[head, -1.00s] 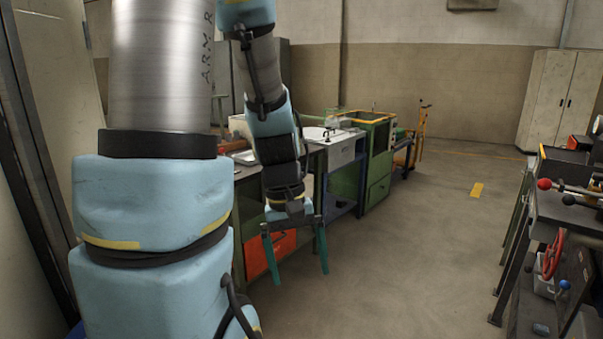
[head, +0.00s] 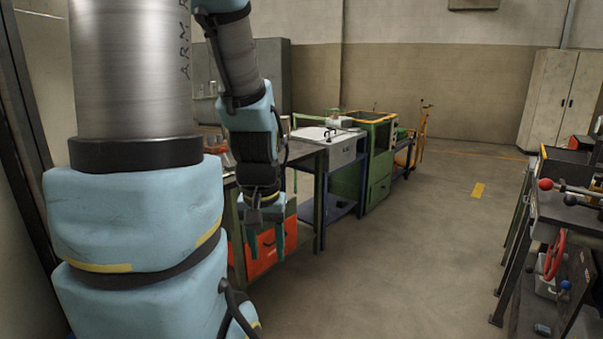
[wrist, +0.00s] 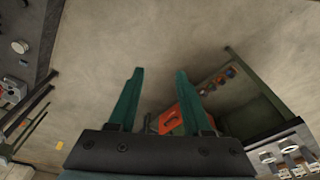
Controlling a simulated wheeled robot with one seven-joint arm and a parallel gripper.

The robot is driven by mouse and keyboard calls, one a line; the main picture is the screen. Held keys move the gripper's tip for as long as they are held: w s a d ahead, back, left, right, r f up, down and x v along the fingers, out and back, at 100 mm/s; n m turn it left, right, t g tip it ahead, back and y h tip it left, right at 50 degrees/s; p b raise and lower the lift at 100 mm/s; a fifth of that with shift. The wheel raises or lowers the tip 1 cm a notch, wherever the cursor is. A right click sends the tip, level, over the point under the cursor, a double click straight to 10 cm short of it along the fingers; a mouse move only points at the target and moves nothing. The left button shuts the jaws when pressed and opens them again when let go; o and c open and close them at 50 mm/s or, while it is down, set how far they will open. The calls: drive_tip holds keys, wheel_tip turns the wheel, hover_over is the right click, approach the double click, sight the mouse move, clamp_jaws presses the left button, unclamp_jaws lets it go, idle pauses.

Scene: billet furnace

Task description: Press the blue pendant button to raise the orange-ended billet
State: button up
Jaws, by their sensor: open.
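My gripper (head: 267,248) hangs in front of the workbench on the left of the head view, with its green fingers pointing down. In the wrist view my gripper (wrist: 159,76) has its two fingers apart, with nothing between the tips but floor beyond. I cannot make out a pendant with a blue button for certain in either view. Small coloured spots (wrist: 230,72) show beyond the right finger in the wrist view, too small to identify. No orange-ended billet can be made out.
An orange drawer front (head: 272,248) is close behind my gripper. A white-topped unit (head: 340,150) and green machine (head: 378,170) stand farther back. At right, a dark bench (head: 560,215) carries a red-knobbed lever (head: 545,184), with a red handwheel (head: 554,255) below. The floor between (head: 420,250) is clear.

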clamp_jaws()
idle(1.1)
